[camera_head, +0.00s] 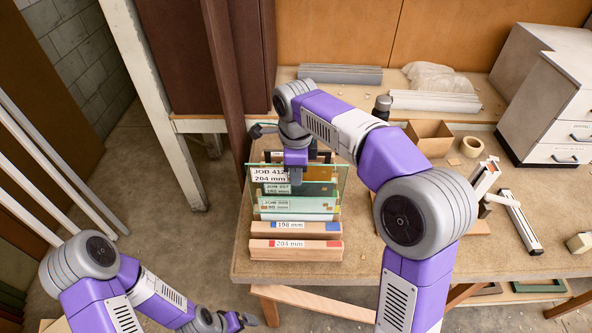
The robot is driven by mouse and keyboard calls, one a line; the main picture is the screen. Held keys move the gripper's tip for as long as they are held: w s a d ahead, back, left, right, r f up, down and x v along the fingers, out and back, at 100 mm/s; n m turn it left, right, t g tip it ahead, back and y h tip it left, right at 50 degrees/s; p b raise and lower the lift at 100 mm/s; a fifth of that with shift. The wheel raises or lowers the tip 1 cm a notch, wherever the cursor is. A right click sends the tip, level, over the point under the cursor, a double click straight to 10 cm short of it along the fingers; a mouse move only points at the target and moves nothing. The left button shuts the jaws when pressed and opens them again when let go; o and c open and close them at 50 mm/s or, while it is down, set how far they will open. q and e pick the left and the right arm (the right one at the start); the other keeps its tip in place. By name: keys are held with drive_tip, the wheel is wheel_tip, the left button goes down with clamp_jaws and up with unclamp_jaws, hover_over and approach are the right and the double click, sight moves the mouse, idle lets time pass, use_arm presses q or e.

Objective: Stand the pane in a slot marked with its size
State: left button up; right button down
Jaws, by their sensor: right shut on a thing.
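A clear pane with a green edge (340,180) stands about upright at the back of the slotted rack. Its white label reads JOB 412, 204 mm. My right gripper (296,175) reaches down from above and is shut on the pane near its top edge. The rack's front wooden bars carry size labels: a 198 mm bar (310,228) and, in front, a 204 mm bar (320,251). The pane's lower edge is hidden, so I cannot tell whether it sits in a slot. My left gripper (244,320) is low, off the table's front left; its opening is unclear.
Other labelled panes (318,204) stand in the rack between the held pane and the front bars. A cardboard box (430,138), a tape roll (472,147) and a long bar tool (520,222) lie to the right. A brown post (228,90) rises close behind left.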

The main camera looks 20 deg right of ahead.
sight(296, 213)
wheel_tip(296, 213, down, 21)
drive_tip(key=b, duration=1.4)
drive_tip(key=shift+f, duration=0.15)
drive_tip(key=c, duration=1.3)
unclamp_jaws()
drive_tip(key=shift+c, duration=0.2)
drive_tip(key=shift+o, duration=1.2)
wheel_tip(296, 213, up, 8)
drive_tip(key=shift+f+p, duration=0.15)
drive_tip(key=shift+p, duration=0.5)
